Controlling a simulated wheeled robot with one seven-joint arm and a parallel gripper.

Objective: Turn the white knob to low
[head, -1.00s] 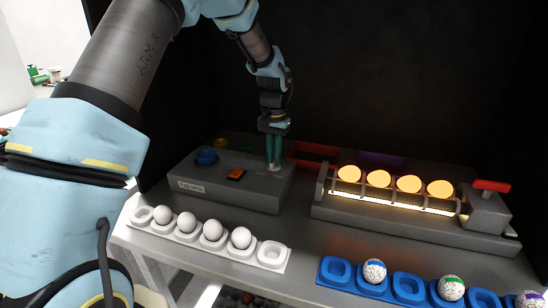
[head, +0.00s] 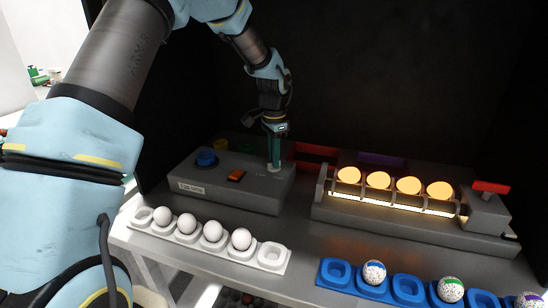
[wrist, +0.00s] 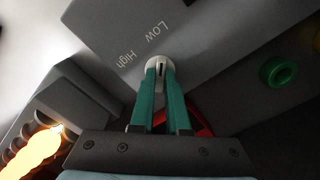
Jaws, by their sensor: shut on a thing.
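The white knob (wrist: 158,64) sits on top of the grey control box (head: 240,192). In the wrist view, the words Low (wrist: 158,32) and High (wrist: 129,60) are printed beside it, Low above it and High to its left. A dark mark on the knob runs roughly up and down in that view; I cannot tell exactly which word it points at. My gripper (head: 274,165) points down with its green fingers shut on the knob, and the fingers (wrist: 160,74) hide part of it.
A blue knob (head: 206,158) and an orange switch (head: 236,176) are on the box. A lit egg candler (head: 330,212) with several glowing eggs stands right. A white tray (head: 272,256) with eggs and a blue tray (head: 335,273) with speckled eggs lie in front.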

